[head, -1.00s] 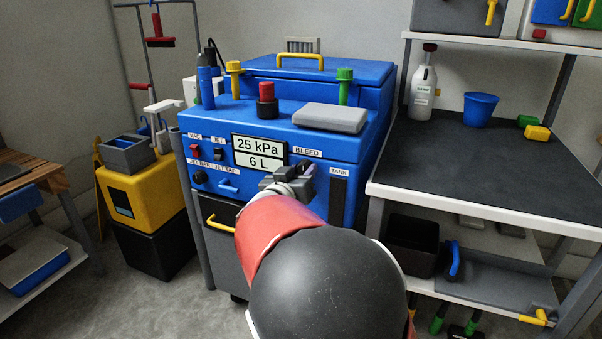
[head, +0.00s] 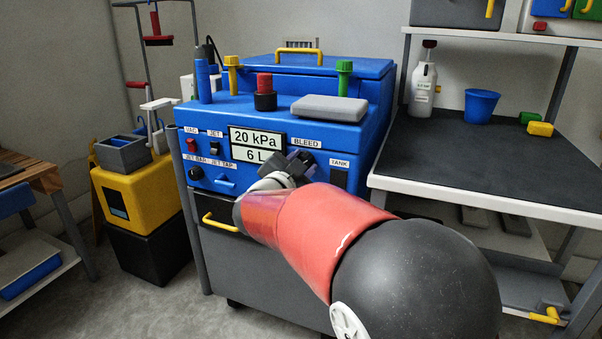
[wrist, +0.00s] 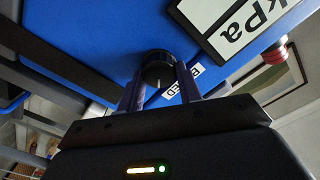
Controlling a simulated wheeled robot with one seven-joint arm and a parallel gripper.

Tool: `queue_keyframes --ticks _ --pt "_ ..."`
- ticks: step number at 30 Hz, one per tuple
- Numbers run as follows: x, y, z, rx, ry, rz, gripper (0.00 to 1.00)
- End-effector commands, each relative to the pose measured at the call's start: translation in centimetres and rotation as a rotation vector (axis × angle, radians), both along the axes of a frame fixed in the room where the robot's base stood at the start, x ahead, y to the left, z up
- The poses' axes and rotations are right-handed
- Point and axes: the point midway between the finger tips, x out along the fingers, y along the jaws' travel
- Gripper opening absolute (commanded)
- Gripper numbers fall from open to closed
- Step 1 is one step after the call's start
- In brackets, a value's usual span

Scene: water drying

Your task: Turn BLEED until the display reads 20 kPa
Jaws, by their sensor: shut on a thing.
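The blue machine (head: 255,195) stands ahead of me. Its display (head: 257,144) reads 20 kPa on the upper line and 6 L below; part of it, with "kPa", also shows in the wrist view (wrist: 232,22). The BLEED label (head: 306,142) is right of the display. The black BLEED knob (wrist: 157,68) sits between the fingers of my gripper (wrist: 160,88) in the wrist view, and my gripper is shut on it. In the head view my gripper (head: 300,165) is at the panel below the label and hides the knob.
A red switch (head: 191,145), a black switch (head: 214,148), a black knob (head: 195,173) and a blue tap (head: 226,182) are left of the display. A dark-topped bench (head: 490,150) stands close on the right.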

Motion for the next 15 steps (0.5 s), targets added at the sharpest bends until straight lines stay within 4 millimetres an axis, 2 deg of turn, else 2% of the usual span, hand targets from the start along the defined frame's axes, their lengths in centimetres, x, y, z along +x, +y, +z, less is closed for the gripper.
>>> queue_keyframes --ticks 3,15 --pt "0.00 -0.11 -0.50 0.101 -0.036 -0.001 0.12" --pt "-0.04 -0.11 -0.45 0.367 -0.132 0.000 0.12"
